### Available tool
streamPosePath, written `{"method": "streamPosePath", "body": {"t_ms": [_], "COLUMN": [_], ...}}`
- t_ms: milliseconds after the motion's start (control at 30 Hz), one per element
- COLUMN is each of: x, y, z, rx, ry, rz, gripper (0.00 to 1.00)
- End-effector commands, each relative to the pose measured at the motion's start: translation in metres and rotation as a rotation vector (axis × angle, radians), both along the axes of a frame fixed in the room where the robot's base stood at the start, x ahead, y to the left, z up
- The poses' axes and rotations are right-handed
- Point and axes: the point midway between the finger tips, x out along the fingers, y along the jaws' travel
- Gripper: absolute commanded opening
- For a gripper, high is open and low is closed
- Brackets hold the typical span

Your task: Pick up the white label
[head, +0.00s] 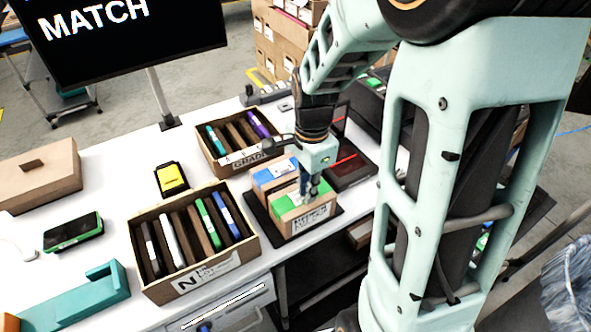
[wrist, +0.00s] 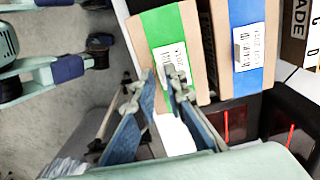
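A white label (wrist: 174,62) with printed text lies on the green strip on top of a brown carton (wrist: 200,80) in the wrist view. A second white label (wrist: 249,47) is on the blue strip of the neighbouring carton (wrist: 225,75). My gripper (wrist: 160,75) has two blue-grey fingers apart, with nothing seen between them. Its tips are close to the near edge of the green-strip label; contact cannot be told. In the head view my gripper (head: 309,194) points down over the green-strip carton.
An open carton (head: 215,268) with several upright items stands at the left, and another (head: 222,160) behind it. A yellow-topped device (head: 172,179), a green-edged handheld (head: 73,232) and a teal dispenser (head: 80,302) rest on the white table. A black screen (head: 120,40) stands behind.

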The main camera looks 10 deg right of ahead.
Motion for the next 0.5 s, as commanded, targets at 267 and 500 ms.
{"method": "streamPosePath", "body": {"t_ms": [267, 500], "x": [0.0008, 0.0007], "y": [0.0003, 0.0002], "z": [-0.0123, -0.0121], "rx": [0.001, 0.0], "ry": [-0.002, -0.001], "rz": [0.0, 0.0], "gripper": [0.11, 0.0]}}
